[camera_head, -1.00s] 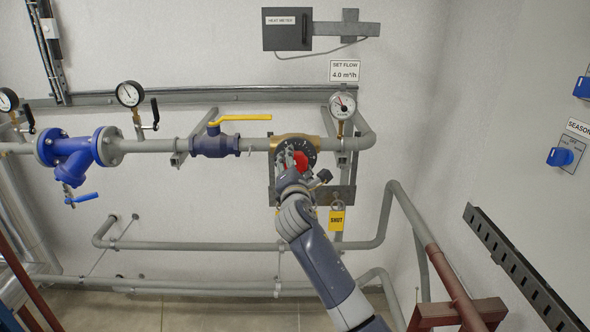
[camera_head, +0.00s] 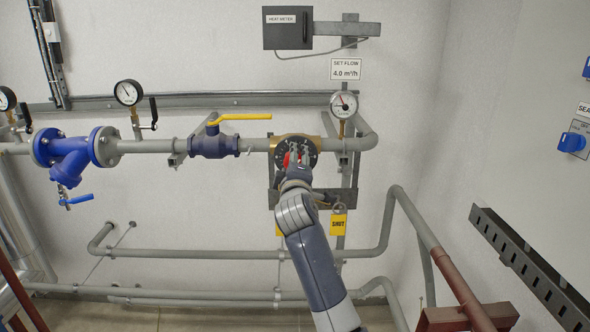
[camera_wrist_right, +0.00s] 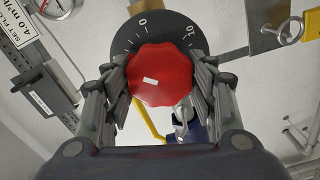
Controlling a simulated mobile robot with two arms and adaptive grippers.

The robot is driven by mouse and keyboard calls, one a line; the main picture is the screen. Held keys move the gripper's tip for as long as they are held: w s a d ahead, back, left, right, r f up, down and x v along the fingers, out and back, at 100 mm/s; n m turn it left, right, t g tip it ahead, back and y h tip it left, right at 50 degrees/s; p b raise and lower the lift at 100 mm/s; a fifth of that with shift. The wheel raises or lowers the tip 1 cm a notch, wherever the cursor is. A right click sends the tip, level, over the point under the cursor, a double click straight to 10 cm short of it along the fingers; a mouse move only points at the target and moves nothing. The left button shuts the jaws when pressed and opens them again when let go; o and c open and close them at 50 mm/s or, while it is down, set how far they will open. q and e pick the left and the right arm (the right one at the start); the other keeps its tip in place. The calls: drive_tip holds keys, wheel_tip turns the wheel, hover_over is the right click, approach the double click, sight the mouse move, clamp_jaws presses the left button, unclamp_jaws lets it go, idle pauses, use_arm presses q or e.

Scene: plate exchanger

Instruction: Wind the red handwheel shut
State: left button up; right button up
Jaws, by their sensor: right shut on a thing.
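The red handwheel (camera_wrist_right: 160,85) is a lobed knob with a white mark, in front of a dark numbered dial (camera_wrist_right: 165,30) in the right wrist view. My right gripper (camera_wrist_right: 168,88) is shut on the handwheel, with a finger on each side of its rim. In the head view the handwheel (camera_head: 288,160) is mostly hidden behind my right gripper (camera_head: 298,162), and the dial (camera_head: 311,152) shows around it on the brass valve body. My left gripper is not in view.
A flow gauge (camera_head: 343,104) stands right of the valve below a "SET FLOW 4.0 m³/h" sign (camera_head: 345,69). A yellow lever (camera_head: 245,117) is on the blue valve to the left. A yellow "SHUT" tag (camera_head: 338,225) hangs below. Pipes run along the wall.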

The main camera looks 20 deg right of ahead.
drive_tip(key=m+b, duration=0.2)
drive_tip(key=m, duration=0.3)
drive_tip(key=shift+f+m, duration=0.1)
drive_tip(key=shift+m, duration=0.2)
drive_tip(key=shift+m+b, duration=0.9)
drive_tip(key=shift+m, duration=1.4)
drive_tip(key=shift+r, duration=0.2)
drive_tip(key=o, duration=1.1)
wheel_tip(320, 180, up, 10)
drive_tip(key=shift+f, duration=0.1)
